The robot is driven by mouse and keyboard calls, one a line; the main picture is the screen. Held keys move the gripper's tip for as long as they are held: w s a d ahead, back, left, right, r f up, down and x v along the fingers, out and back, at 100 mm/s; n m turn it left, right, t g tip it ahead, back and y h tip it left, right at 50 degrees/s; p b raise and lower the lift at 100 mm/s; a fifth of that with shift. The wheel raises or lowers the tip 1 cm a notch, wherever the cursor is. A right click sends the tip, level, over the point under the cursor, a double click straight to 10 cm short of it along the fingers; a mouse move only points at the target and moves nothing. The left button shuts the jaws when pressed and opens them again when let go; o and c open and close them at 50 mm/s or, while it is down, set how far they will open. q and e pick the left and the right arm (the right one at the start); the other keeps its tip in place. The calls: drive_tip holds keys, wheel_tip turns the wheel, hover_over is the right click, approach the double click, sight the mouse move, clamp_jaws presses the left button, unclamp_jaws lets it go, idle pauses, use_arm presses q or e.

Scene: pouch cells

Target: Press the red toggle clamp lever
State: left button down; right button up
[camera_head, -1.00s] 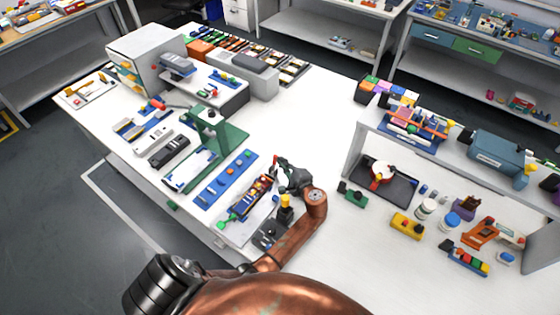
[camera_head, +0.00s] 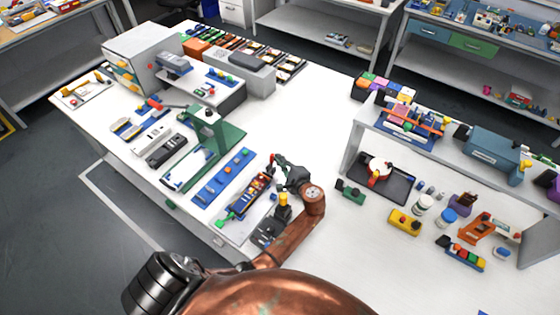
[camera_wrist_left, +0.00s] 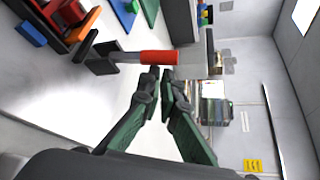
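The red lever grip (camera_wrist_left: 160,57) of the toggle clamp shows in the left wrist view. It joins a metal bar to a dark clamp base (camera_wrist_left: 102,58) by orange and blue parts. My left gripper (camera_wrist_left: 159,75) has its dark fingertips together just beside the red grip; I cannot tell if they touch it. In the head view my left gripper (camera_head: 278,162) is over the white table, at the far end of a fixture (camera_head: 258,187) with red, yellow and blue parts. The lever is too small to make out there. My right gripper is not in view.
A blue strip (camera_head: 224,178) and a green stand (camera_head: 207,125) are left of the fixture. A black and yellow part (camera_head: 283,203) stands near my left arm. A raised shelf (camera_head: 357,145) stands at the right. The table's middle is clear.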

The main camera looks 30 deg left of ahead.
use_arm(q)
wheel_tip(320, 180, up, 10)
drive_tip(key=shift+f, duration=0.25)
drive_tip(key=shift+a, duration=0.1)
idle(0.4)
